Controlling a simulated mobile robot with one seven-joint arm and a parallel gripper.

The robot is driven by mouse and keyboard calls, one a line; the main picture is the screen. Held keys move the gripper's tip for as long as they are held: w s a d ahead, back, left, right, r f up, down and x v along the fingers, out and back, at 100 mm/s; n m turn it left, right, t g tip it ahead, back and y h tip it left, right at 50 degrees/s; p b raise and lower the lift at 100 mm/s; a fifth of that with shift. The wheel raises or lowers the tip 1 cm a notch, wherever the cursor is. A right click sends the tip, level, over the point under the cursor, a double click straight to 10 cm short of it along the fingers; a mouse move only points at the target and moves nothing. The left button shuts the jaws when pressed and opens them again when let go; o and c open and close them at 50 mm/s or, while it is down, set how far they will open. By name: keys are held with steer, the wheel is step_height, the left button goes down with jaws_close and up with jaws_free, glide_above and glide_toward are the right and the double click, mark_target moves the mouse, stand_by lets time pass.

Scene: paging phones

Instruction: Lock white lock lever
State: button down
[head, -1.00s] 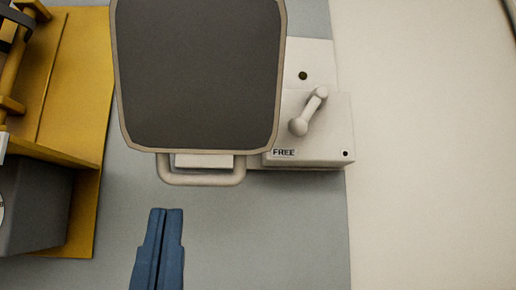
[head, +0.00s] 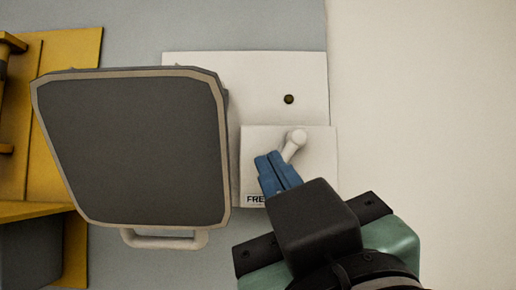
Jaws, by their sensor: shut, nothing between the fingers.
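The white lock lever (head: 294,144) sits on a raised white box (head: 319,158) of a white mounting plate. Its upper knob shows; its lower end is hidden behind my gripper. My gripper (head: 269,159) has blue fingers and is shut and empty. Its fingertips overlap the lower left of the lever in the picture. I cannot tell whether they touch it. The label on the box is partly covered, with only "FRE" readable.
A large dark panel with a beige rim (head: 140,150) and a handle (head: 163,240) stands just left of the lever. A yellow fixture (head: 65,115) is at the far left. The pale surface on the right (head: 430,100) is clear.

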stand_by(0.3)
steer(key=p+x, duration=0.5)
steer(key=x, duration=0.5)
steer(key=f+b, duration=0.1)
steer(key=d+f+b, duration=0.1)
steer(key=f+b, duration=0.1)
steer(key=b, duration=0.1)
steer(key=shift+w+d+f, duration=0.3)
steer(key=shift+w+f, duration=0.05)
